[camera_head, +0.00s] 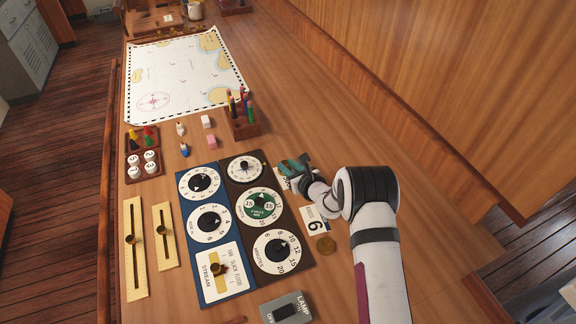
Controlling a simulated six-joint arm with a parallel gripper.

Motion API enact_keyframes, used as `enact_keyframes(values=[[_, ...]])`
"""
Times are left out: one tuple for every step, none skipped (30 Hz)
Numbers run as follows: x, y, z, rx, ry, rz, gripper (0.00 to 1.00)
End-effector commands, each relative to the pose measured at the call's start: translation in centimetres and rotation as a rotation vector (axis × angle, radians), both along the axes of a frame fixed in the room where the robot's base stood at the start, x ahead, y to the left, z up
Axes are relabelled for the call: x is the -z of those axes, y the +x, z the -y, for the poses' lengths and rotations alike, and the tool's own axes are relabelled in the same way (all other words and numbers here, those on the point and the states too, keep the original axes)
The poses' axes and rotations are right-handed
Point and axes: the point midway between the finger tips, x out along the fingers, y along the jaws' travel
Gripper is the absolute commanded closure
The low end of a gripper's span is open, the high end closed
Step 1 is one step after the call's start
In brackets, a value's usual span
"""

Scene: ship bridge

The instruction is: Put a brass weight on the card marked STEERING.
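My gripper (287,167), with teal and dark fingers, is low over the table just right of the dial boards. I cannot see whether its fingers are apart or hold anything. A pale card (282,184) lies under and beside it, partly hidden by my arm. I cannot read STEERING on either card.
Two dial boards, blue (230,283) and dark brown (290,265), fill the middle. A lamp switch box (286,308) stands in front. A pencil holder (244,124) stands behind my gripper. The table right of my arm is clear.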

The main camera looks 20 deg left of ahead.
Motion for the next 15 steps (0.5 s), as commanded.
enact_keyframes(values=[[-0.05,0.02,-0.01,0.0,0.001,0.001,0.65],[-0.05,0.02,-0.01,0.0,0.001,0.001,0.59],[-0.05,0.02,-0.01,0.0,0.001,0.001,0.52],[-0.04,0.02,-0.01,0.0,0.001,0.001,0.47],[-0.04,0.02,-0.01,0.0,0.001,0.001,0.41],[-0.03,0.01,-0.01,0.0,0.0,0.0,0.39],[-0.03,0.01,-0.01,0.0,0.0,0.0,0.39],[-0.03,0.01,-0.01,0.0,0.0,0.0,0.39],[-0.02,0.0,-0.01,0.0,0.0,0.0,0.39],[-0.02,0.0,-0.01,0.0,0.0,0.0,0.39],[-0.02,0.0,-0.01,0.0,0.0,0.0,0.39],[0.04,-0.03,0.02,0.0,-0.001,-0.001,0.39],[0.03,-0.04,0.03,0.0,-0.001,-0.001,0.39],[0.0,-0.07,0.07,0.0,-0.001,-0.001,0.39],[-0.08,-0.19,0.24,0.0,-0.002,-0.001,0.39]])
